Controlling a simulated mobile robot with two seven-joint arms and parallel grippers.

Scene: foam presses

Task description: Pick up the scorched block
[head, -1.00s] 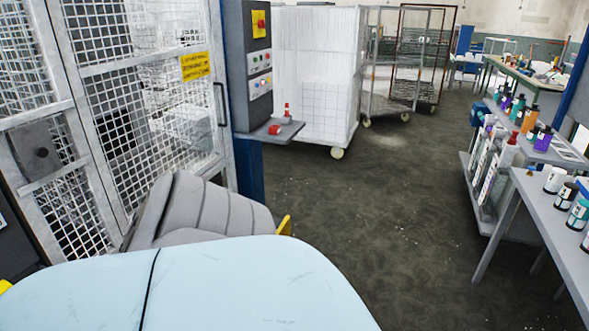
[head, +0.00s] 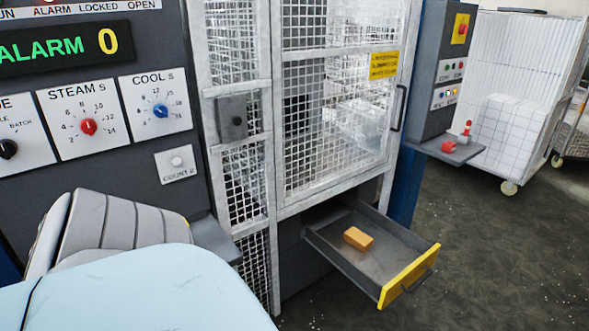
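A small orange-brown block (head: 358,238) lies in an open drawer (head: 397,245) low on the press, below the mesh door. The drawer is grey inside with a yellow front and a dark handle. The block rests on the drawer floor, apart from the walls in this view. Neither of my grippers is in view. Nothing is seen touching the block.
The mesh door (head: 340,110) looks closed above the drawer. A control panel (head: 95,110) with dials is at left. A small shelf with a red button (head: 448,146) juts out at right. A white wheeled cart (head: 520,95) stands behind. The dark floor to the right is clear.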

